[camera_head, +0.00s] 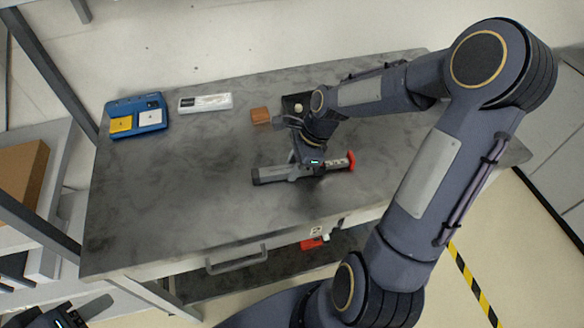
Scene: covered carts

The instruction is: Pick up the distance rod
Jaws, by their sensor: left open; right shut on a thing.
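The distance rod (275,174), a grey and dark stick with a red end at the right, is at the front middle of the grey cart top (190,210). It lies almost level across the picture. My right gripper (311,163) comes down from above and is shut on the rod near its middle, hiding a small part of it. I cannot tell whether the rod touches the top. My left gripper (68,318) shows only in part at the bottom left corner, away from the cart top; it is open and empty.
A blue tray (150,104) with yellow and white pieces, a white box (205,102), a brown block (261,115) and a dark box (290,101) stand along the back. My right arm covers the right side. The left front of the top is clear.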

